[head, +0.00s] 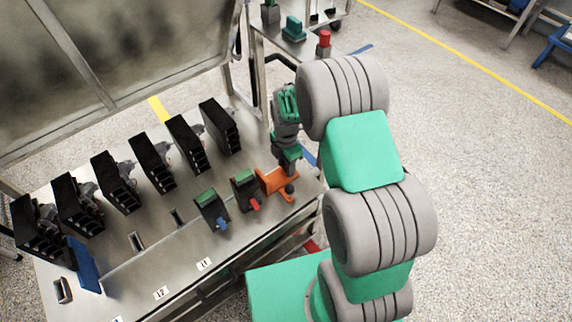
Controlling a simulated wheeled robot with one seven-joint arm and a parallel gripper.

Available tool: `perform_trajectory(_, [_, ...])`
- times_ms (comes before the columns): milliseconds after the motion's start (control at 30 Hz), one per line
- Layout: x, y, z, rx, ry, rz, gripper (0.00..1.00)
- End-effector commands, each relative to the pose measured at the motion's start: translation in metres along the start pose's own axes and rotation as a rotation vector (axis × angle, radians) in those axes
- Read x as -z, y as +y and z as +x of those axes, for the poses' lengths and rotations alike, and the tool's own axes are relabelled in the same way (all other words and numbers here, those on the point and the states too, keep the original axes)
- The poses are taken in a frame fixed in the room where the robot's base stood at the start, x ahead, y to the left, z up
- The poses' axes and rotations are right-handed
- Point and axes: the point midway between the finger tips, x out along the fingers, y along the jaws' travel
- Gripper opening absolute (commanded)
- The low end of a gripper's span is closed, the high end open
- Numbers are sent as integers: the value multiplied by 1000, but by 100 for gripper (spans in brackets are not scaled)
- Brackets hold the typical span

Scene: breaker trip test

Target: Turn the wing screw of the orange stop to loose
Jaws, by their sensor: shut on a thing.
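The orange stop (271,181) stands at the right end of the bench, beside the breaker with the red lever. A dark round knob (290,188) shows at its right side, above a small orange tab. My gripper (287,169) points down at the top of the orange stop. It is shut on a part there, which looks like the wing screw. The fingertips and the screw are too small and too covered to show which way the wings point.
Two small breakers with green tops, one with a blue lever (222,224) and one with a red lever (255,204), stand left of the stop. Several black units (167,144) line the bench's back. A side table (300,47) stands behind.

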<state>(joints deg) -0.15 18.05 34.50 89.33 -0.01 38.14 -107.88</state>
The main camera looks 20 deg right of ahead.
Motion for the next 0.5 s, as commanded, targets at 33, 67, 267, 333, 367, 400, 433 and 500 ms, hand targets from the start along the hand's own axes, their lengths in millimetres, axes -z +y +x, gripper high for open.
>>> perform_trajectory(33, [0,0,0,0,0,-20,0])
perform_trajectory(67, [0,0,0,0,0,-31,0])
perform_trajectory(267, [0,0,0,0,-1,-81,0])
perform_trajectory(333, [0,0,0,0,-1,-88,0])
perform_trajectory(367, [0,0,0,0,-1,-90,0])
perform_trajectory(400, [0,0,0,-1,-1,-92,0])
perform_trajectory(433, [0,0,0,-1,-1,-93,0])
perform_trajectory(500, [0,0,0,-1,-1,-94,0])
